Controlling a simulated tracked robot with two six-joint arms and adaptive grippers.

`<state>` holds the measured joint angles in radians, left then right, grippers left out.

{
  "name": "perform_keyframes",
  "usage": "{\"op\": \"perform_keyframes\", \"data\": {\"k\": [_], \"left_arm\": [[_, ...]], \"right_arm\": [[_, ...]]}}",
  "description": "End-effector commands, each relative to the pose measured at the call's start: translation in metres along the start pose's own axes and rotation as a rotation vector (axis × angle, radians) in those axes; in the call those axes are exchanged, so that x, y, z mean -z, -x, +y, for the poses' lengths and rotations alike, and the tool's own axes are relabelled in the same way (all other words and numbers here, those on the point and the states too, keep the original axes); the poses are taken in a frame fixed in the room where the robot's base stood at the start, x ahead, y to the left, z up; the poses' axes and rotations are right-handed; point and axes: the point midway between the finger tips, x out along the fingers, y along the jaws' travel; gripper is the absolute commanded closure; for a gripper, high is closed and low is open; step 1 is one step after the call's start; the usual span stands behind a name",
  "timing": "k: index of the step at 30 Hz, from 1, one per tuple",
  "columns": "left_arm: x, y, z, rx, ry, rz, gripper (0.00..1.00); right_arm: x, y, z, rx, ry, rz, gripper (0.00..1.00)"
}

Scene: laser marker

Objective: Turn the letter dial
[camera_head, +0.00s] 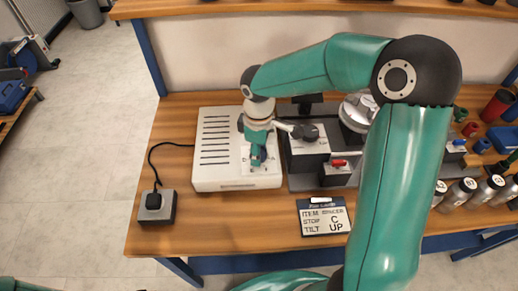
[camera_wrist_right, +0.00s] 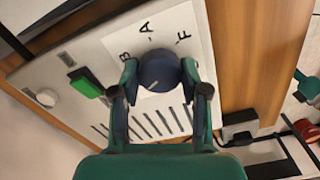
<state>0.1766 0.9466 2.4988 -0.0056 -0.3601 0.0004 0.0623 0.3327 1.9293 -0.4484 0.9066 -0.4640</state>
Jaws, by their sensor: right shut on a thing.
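The letter dial (camera_wrist_right: 159,70) is a round dark blue knob on a white plate in the right wrist view. The letters B, A and F show around its far side; the others are hidden, and I cannot tell which letter it points at. My right gripper (camera_wrist_right: 160,82) has one finger on each side of the dial and is shut on it. In the head view my right gripper (camera_head: 258,155) reaches down onto the right part of the white control box (camera_head: 210,178) and hides the dial. My left gripper is out of view.
A grey fixture with a red-tipped lever (camera_head: 339,163) stands right of the box. A green button (camera_wrist_right: 86,84) sits near the dial. A black-topped switch box (camera_head: 155,206) is at left; several cylinders stand right.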

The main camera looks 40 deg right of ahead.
Motion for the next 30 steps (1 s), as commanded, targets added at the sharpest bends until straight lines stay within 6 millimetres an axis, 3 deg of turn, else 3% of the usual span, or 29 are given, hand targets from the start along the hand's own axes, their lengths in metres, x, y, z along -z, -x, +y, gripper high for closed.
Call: {"op": "perform_keyframes", "data": {"k": [20,21,25,30], "left_arm": [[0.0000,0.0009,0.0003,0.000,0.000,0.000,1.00],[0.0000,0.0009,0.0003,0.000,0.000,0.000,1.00],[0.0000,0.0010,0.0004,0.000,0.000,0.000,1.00],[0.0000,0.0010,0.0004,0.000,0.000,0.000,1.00]], "right_arm": [[-0.0025,-0.0020,-0.0017,0.006,0.075,-0.010,0.90],[-0.0025,-0.0020,-0.0017,0.006,0.074,-0.010,0.50],[-0.0018,-0.0016,-0.0013,0.005,0.074,-0.008,0.30],[-0.0008,-0.0009,-0.0007,0.002,0.074,-0.005,0.30]]}}
